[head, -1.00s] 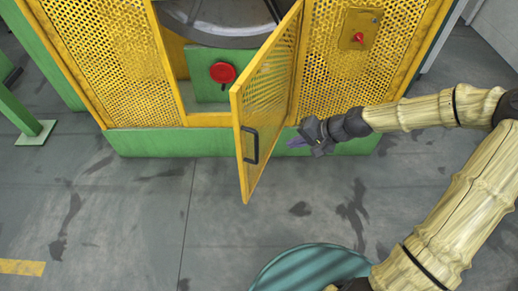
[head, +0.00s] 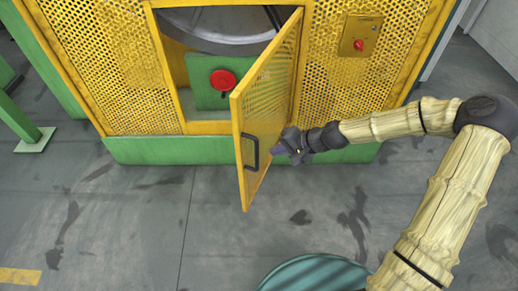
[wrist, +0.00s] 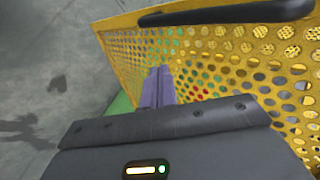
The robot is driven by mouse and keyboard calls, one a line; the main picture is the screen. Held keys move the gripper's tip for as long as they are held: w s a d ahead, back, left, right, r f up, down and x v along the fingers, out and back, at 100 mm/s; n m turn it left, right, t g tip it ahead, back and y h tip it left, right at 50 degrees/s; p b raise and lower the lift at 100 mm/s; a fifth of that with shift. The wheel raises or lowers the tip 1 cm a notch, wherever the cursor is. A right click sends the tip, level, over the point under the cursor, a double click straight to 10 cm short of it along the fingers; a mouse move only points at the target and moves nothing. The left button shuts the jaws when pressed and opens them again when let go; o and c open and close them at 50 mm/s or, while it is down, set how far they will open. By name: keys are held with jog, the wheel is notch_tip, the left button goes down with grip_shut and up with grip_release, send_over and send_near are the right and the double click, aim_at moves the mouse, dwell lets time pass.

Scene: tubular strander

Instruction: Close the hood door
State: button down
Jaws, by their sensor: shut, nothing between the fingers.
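The hood door (head: 268,110) is a yellow perforated panel, hinged on its right side and standing open, swung out toward me. Its black handle (head: 250,151) is on the outer edge. My gripper (head: 277,150) is just right of the door, low, near the handle's height. In the wrist view the gripper's purple fingers (wrist: 158,88) are together and empty, close to the perforated panel (wrist: 225,60). I cannot tell whether they touch it. The handle bar (wrist: 225,12) crosses the top of the wrist view. The door opening shows a red knob (head: 222,81) on a green plate.
The yellow mesh housing (head: 335,85) stands on a green base (head: 170,150). A panel with a red switch (head: 359,45) is at right. A green post foot (head: 36,140) stands at left. The grey floor (head: 130,215) in front is clear.

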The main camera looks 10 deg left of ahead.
aim_at(251, 151)
jog(key=shift+w+a+f, duration=0.15)
jog(key=shift+a+f, duration=0.2)
jog(key=shift+a, duration=0.7)
jog(key=shift+w+a+f, duration=0.2)
jog(key=shift+a+f, duration=0.2)
jog(key=shift+a, duration=0.6)
jog(key=shift+w+a+f, duration=0.15)
jog(key=shift+a+f, duration=0.2)
jog(key=shift+a, duration=0.7)
jog(key=shift+a, duration=0.15)
